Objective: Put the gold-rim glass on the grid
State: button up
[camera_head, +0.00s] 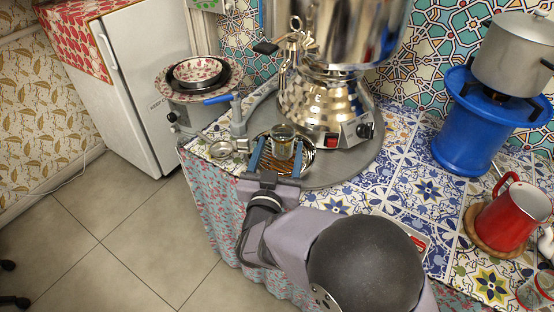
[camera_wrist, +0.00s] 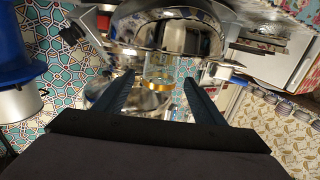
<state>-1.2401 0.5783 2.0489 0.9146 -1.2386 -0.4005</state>
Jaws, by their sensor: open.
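The gold-rim glass (camera_head: 282,141) is a small clear cup with a gold band. It appears upright over the round grid (camera_head: 308,160) below the samovar's tap, and looks to stand on it, though the fingers hide part of its base. My gripper (camera_head: 279,146) is open, with one blue finger on each side of the glass. In the wrist view the glass (camera_wrist: 158,72) shows between and just beyond the spread fingertips (camera_wrist: 158,82), with visible gaps on both sides.
The shiny samovar (camera_head: 325,105) stands close behind the grid on a grey round tray (camera_head: 350,172). A red pot (camera_head: 512,215) and a blue burner (camera_head: 468,135) are at the right. Patterned tiles between are mostly clear.

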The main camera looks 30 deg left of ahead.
aim_at(280, 145)
jog(key=shift+v, duration=1.55)
